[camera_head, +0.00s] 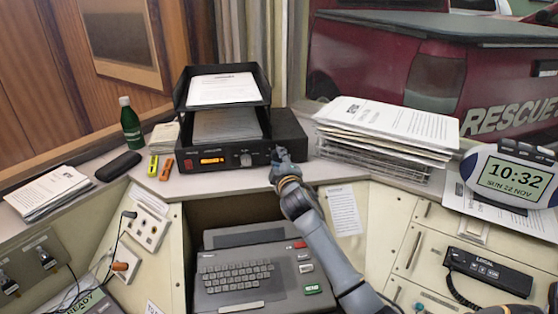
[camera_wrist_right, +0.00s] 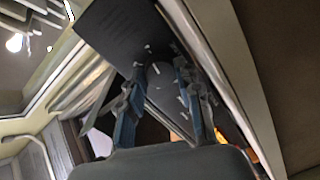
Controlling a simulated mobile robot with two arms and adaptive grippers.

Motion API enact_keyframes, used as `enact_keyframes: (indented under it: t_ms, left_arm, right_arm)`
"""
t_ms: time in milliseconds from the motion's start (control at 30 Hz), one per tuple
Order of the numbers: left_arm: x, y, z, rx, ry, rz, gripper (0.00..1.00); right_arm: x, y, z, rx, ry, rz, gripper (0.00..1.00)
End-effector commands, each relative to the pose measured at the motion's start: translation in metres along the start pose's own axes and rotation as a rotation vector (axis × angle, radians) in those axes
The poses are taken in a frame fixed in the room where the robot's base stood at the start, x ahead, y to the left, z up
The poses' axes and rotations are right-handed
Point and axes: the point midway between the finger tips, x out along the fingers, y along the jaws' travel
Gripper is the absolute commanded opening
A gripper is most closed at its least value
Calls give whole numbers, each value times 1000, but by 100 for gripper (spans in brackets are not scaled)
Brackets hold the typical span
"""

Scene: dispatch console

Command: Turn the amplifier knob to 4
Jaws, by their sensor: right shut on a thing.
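The black amplifier (camera_head: 215,171) stands on the console shelf with a lit orange display on its front. A small light knob (camera_head: 246,160) shows right of the display. My right gripper (camera_head: 281,155) is at the right part of the amplifier's front and hides what it holds there. In the right wrist view, a round grey amplifier knob (camera_wrist_right: 160,76) with white marks around it lies between the two fingers of my right gripper (camera_wrist_right: 158,82). The gripper is shut on this knob. I cannot read the knob's setting. My left gripper is not in view.
A paper tray (camera_head: 182,90) stands on the amplifier. A stack of papers (camera_head: 390,125) lies to the right, near a clock (camera_head: 515,180). A green bottle (camera_head: 130,125) and orange and yellow markers (camera_head: 166,168) are to the left. A keyboard unit (camera_head: 240,285) sits below.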

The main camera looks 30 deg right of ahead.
Motion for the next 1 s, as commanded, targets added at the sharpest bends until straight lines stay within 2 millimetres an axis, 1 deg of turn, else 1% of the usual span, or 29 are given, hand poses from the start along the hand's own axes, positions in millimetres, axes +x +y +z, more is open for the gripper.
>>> enact_keyframes:
  t_ms: [500, 533, 633, 1000]
  left_arm:
    - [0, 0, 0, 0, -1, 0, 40]
    - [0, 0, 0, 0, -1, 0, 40]
    - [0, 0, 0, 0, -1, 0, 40]
    - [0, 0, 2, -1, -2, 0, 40]
  right_arm:
    - [0, -1, 0, 22, 1, -2, 2]
    - [0, -1, 0, 22, 1, -2, 36]
    - [0, -1, 0, 21, 1, -2, 56]
    - [-2, -1, 0, 20, 1, -1, 57]
